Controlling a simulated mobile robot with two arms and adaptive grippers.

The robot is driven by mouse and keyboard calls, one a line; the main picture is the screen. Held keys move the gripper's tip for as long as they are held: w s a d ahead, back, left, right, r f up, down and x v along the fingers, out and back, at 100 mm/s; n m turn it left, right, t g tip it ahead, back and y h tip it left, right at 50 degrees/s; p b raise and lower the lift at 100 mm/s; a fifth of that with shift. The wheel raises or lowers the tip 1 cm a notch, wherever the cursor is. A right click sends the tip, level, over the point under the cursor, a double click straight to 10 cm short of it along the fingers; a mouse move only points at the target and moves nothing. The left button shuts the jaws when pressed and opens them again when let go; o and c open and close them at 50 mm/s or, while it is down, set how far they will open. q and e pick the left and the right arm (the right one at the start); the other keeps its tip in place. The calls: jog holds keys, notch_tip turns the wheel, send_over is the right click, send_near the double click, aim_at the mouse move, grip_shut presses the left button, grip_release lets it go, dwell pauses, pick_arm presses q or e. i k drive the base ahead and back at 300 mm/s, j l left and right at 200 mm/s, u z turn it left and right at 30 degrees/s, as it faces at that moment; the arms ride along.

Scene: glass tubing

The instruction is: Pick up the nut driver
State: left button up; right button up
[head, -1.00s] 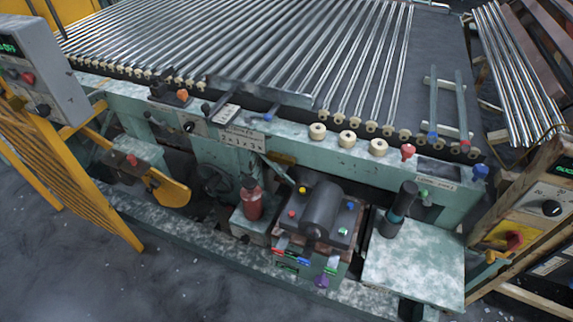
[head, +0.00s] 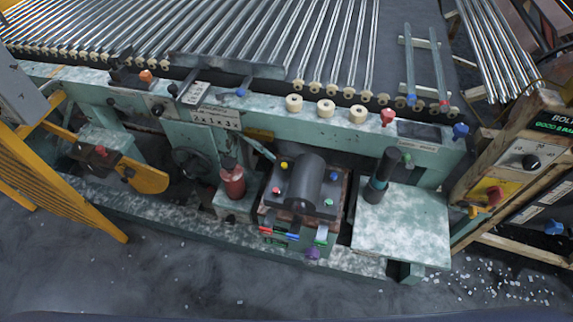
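No nut driver can be made out for certain. A small blue-ended piece with a thin grey shaft (head: 243,90) lies on the machine's front ledge, left of the cream rollers; it is too small to identify. Two long grey bars, one blue-ended (head: 409,60) and one red-ended (head: 438,66), lie across pale supports at the upper right. Neither of my grippers is in the head view.
A green machine carries many parallel glass tubes (head: 230,40). Below are a red bottle (head: 232,182), a dark motor (head: 304,182), a black cylinder (head: 382,175) and a speckled green platform (head: 410,225). A yellow guard (head: 60,190) stands left. The foreground floor (head: 180,275) is clear; white bits litter the right.

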aim_at(392, 155)
jog(key=j+z, duration=0.3)
jog(key=j, duration=0.55)
jog(key=j+z, duration=0.35)
jog(key=j, duration=0.55)
